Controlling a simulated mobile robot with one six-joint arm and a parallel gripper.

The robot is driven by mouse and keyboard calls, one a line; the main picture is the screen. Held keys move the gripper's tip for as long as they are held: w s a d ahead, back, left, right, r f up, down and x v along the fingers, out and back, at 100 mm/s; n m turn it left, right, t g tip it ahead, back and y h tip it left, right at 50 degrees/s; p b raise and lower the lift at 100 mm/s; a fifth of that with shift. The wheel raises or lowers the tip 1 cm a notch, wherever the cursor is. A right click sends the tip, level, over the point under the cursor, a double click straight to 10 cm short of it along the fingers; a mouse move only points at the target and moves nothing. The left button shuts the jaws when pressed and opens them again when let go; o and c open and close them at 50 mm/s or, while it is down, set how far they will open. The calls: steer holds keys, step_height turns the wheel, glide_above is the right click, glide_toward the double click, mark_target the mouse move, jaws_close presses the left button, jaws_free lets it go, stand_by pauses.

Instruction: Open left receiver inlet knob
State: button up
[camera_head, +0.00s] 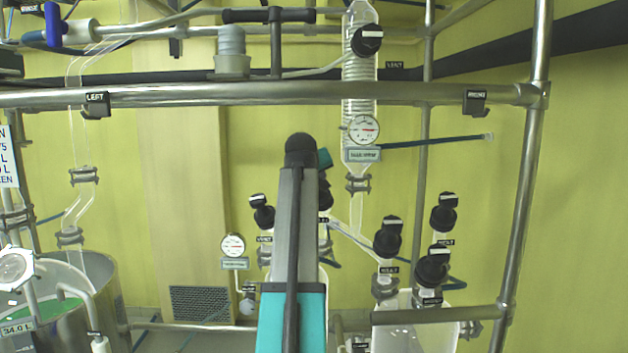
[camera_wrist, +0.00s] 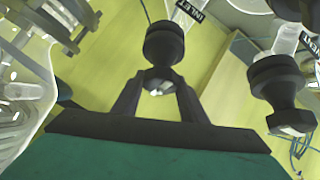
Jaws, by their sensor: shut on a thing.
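The left receiver inlet knob is a round black knob (camera_wrist: 164,43) in the middle of the wrist view, with an INLET label (camera_wrist: 192,9) beside it. My gripper (camera_wrist: 158,82) is shut on its near end, one dark finger on each side. In the head view the knob (camera_head: 326,198) is mostly hidden behind my arm, and only its right edge shows. My fingers are hidden there too. How far the knob is turned cannot be told.
Another black knob (camera_wrist: 276,80) is close on the right in the wrist view. In the head view a vent knob (camera_head: 262,213) stands left of my arm, and several black knobs, one being this one (camera_head: 388,238), stand to the right. A steel rail (camera_head: 200,95) crosses above.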

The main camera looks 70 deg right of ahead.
steer(key=shift+w+n+t+y, duration=0.1)
steer(key=shift+n+t+y, duration=0.7)
steer(key=shift+n, duration=1.1)
steer(key=shift+a+f, duration=0.1)
steer(key=o, duration=1.1)
steer(key=shift+c, duration=0.2)
steer(key=shift+a, duration=0.1)
steer(key=shift+s+a+r+b, duration=0.3)
steer(key=shift+a+r, duration=0.1)
steer(key=shift+r, duration=0.05)
steer(key=b+v, duration=0.2)
steer(key=v, duration=0.4)
